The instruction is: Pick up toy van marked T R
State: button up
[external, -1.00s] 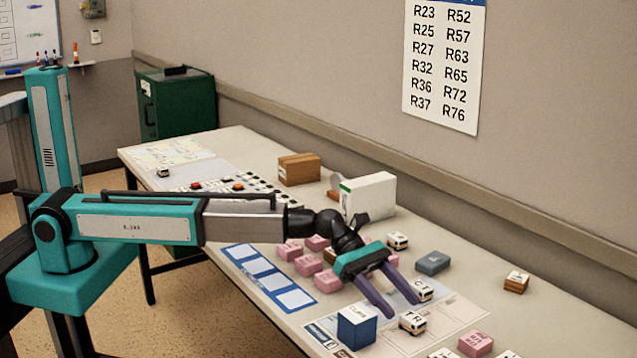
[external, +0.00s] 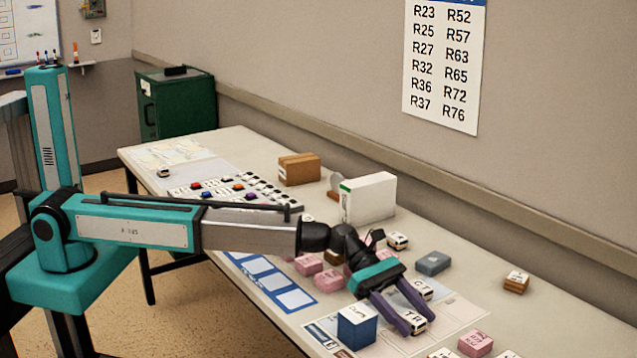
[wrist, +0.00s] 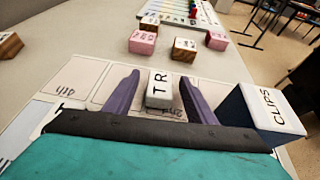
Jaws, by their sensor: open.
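The toy van marked T R (external: 414,321) is a small white block-like van with black letters on its roof. It stands on a printed sheet on the table. In the wrist view the van (wrist: 159,90) sits between the two purple fingers of my gripper (wrist: 159,92), with a gap visible on each side. My gripper (external: 413,328) is open and low over the sheet, with a finger on either side of the van. The fingers hide part of the van in the external view.
A blue box marked CLIPS (external: 357,328) stands close to the left of my gripper; it also shows in the wrist view (wrist: 268,112). Another white van (external: 421,289) is just behind the T R van. Pink blocks (external: 475,343) and a blue-grey block (external: 432,263) lie around.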

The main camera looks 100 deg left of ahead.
aim_at(411, 316)
dwell(0.3)
jog(key=c, duration=1.1)
jog(key=shift+r, duration=0.1)
jog(key=shift+r, duration=4.95)
